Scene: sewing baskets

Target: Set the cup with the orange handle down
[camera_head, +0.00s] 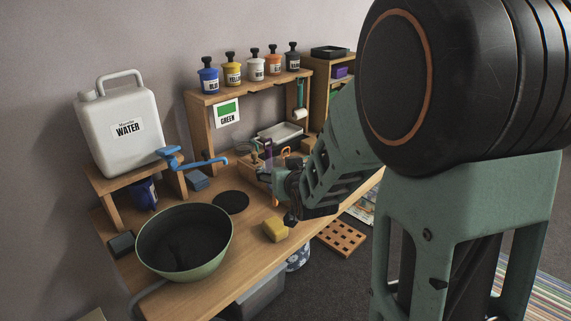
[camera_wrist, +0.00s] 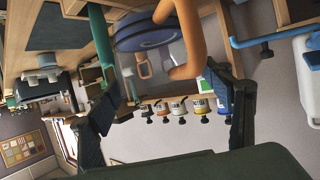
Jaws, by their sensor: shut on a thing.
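The cup with the orange handle is in my gripper (camera_wrist: 168,85). In the wrist view its big orange handle (camera_wrist: 197,42) and a dark blue round part (camera_wrist: 145,32) show close up between the two dark fingers. The fingers stand apart around it. In the head view my gripper (camera_head: 272,194) is over the wooden bench (camera_head: 262,252), with a bit of orange at its fingers. The rest of the cup is hidden or too small to make out. I cannot tell whether it touches the bench.
A green bowl (camera_head: 226,251), a dark round mat (camera_head: 231,202) and a yellow sponge (camera_head: 275,230) are on the bench. A white water jug (camera_head: 112,150) with a blue tap (camera_head: 205,162) stands at left. Paint pots (camera_head: 208,80) line the shelf (camera_head: 222,95) behind.

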